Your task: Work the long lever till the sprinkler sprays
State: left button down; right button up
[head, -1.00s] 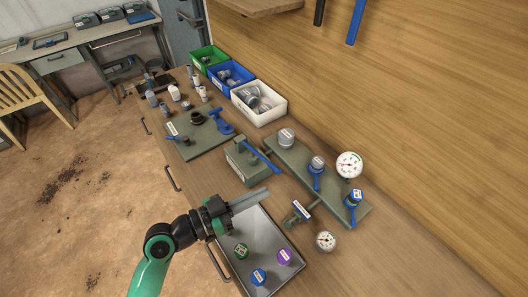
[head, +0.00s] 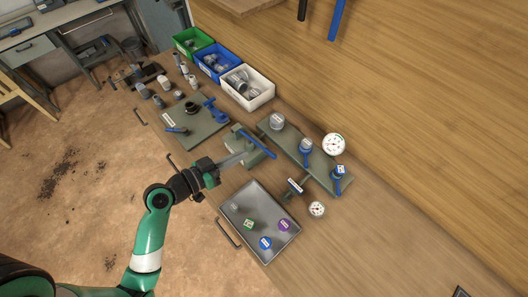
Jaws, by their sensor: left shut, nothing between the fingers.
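The long blue lever (head: 258,145) slants across the top of a grey-green box (head: 237,143) on the bench. My left gripper (head: 239,158) is shut and empty. Its fingertips are in front of the box, just below the lever in the picture; I cannot tell whether they touch it. The fingers cover part of the box. A grey-green manifold (head: 308,153) lies right of the box, with grey caps, blue handles and a round white gauge (head: 333,144). I cannot single out the sprinkler, and no spray shows. My right gripper is not in view.
A metal tray (head: 236,221) with green, blue and purple round pieces lies in front of the box. A smaller gauge (head: 317,209) is beside the manifold. A plate (head: 205,134) with blue valves lies to the left, before green, blue and white bins (head: 262,102).

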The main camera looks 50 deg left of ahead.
pick_arm(q)
jog(key=w+d+f+b, duration=0.1)
jog(key=w+f, duration=0.5)
jog(key=w, duration=0.2)
jog(key=shift+w+d, duration=0.2)
jog(key=shift+w, duration=0.15)
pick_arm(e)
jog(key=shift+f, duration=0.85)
